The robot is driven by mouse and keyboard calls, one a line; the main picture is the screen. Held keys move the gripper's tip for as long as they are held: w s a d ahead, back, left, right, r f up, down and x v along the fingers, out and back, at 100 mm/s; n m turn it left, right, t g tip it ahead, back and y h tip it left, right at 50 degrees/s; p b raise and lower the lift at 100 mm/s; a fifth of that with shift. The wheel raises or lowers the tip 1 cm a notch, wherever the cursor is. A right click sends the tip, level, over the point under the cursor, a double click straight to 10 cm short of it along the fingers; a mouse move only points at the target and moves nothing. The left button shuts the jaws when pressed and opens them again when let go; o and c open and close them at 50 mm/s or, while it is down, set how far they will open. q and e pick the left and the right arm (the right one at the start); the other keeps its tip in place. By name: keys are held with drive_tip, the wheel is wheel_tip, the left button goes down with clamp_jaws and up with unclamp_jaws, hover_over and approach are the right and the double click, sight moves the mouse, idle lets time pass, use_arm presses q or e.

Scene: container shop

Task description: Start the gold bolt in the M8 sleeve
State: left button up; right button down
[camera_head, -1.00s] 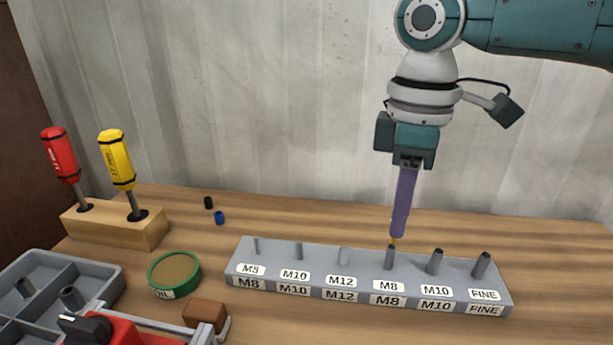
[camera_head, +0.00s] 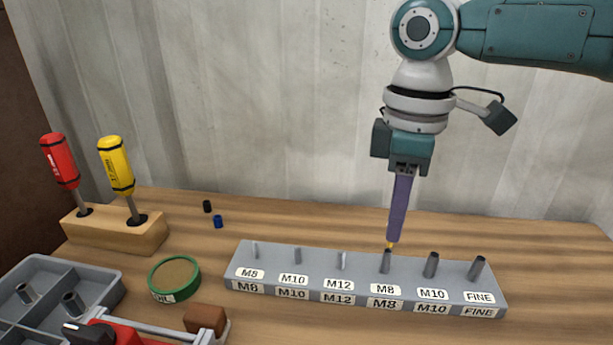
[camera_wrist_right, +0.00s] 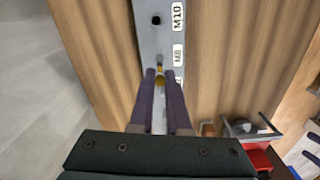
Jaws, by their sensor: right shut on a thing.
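My right gripper (camera_head: 391,243) points down with its purple fingers shut on the gold bolt (camera_head: 390,246). Only a small gold piece shows below the fingertips. The bolt is right at the top of the dark M8 sleeve (camera_head: 386,263), fourth from the left on the grey rack (camera_head: 345,261). I cannot tell whether the bolt's tip is inside the sleeve or just above it. In the right wrist view the gold bolt (camera_wrist_right: 160,80) sits between the fingertips, over the rack.
Neighbouring posts stand on both sides of the sleeve, with an M10 sleeve (camera_head: 431,265) to its right. At left are a screwdriver block (camera_head: 110,235), a green-rimmed oil tin (camera_head: 174,278) and a grey tray (camera_head: 62,265). The table behind the rack is mostly clear.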

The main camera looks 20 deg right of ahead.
sight(390, 246)
idle(0.3)
drive_tip(key=shift+p, duration=0.9)
idle(0.6)
drive_tip(key=shift+f+b, duration=0.45)
drive_tip(key=shift+f, duration=0.25)
idle(0.4)
drive_tip(key=shift+f+b, duration=0.75)
drive_tip(key=shift+f, duration=0.5)
